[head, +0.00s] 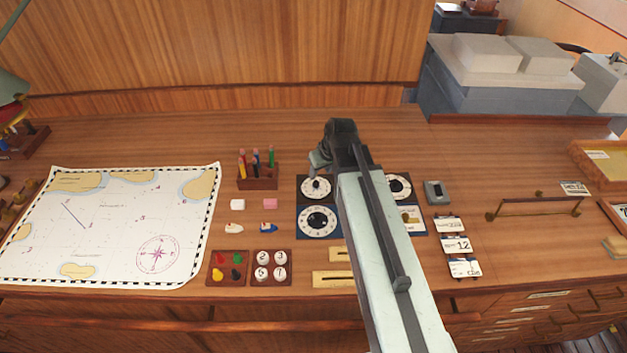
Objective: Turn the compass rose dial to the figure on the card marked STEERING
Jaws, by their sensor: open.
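Dark plates with round white dials lie on the desk, partly hidden by my arm. The upper left dial (316,188) has a dark knob. The larger lower left dial (318,222) has a ring of marks around a black centre. Another dial (398,186) shows right of my arm. I cannot tell which is the compass rose dial. Several white cards lie on the right; the middle card (457,245) reads 12, but the headings are too small to read. My gripper (317,172) is open, at the upper left dial's knob; I cannot tell whether it touches.
A chart (110,225) with a printed magenta compass rose covers the left. A pencil holder (258,182), erasers, small boats and trays of pegs and numbered discs lie between chart and dials. A grey switch box (437,192) stands right.

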